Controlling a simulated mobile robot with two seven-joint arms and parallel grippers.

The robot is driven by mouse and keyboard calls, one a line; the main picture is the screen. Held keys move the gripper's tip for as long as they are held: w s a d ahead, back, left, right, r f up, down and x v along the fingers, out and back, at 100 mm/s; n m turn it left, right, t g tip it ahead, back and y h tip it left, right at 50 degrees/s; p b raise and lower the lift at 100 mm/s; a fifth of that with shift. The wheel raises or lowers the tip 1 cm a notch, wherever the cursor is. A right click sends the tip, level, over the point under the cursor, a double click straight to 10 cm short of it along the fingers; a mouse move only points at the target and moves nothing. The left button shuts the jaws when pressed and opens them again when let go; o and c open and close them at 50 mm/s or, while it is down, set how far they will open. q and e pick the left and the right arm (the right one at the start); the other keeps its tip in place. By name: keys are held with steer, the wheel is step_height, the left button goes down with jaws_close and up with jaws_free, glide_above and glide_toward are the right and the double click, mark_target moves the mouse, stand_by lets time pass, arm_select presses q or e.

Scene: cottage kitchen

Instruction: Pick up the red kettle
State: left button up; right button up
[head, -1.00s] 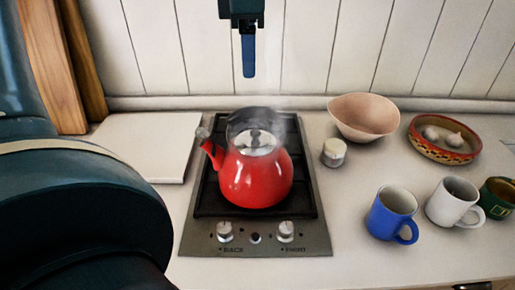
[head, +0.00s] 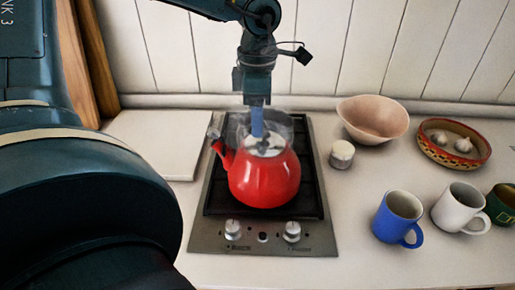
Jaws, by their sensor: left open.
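The red kettle (head: 264,182) stands upright on the stove (head: 262,237) in the middle of the head view, with its spout to the left and a pale lid on top. Faint steam hangs around its top. My left gripper (head: 257,122) points down over the lid, with its blue fingers at the height of the kettle's handle. It is open. The fingers overlap the handle and lid in the picture, and I cannot tell whether they touch. My right gripper is not in view.
A pink bowl (head: 373,120), a small white jar (head: 342,155) and a patterned bowl with garlic (head: 453,158) stand to the right. A blue mug (head: 398,217), a white mug (head: 460,208) and a green mug (head: 502,204) stand front right. A white board (head: 155,143) lies left of the stove.

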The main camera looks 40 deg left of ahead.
arm_select(q)
steer(key=shift+c, duration=0.6)
jaws_close()
stand_by(0.7)
steer(key=shift+w+r, duration=0.1)
steer(key=shift+r, duration=0.05)
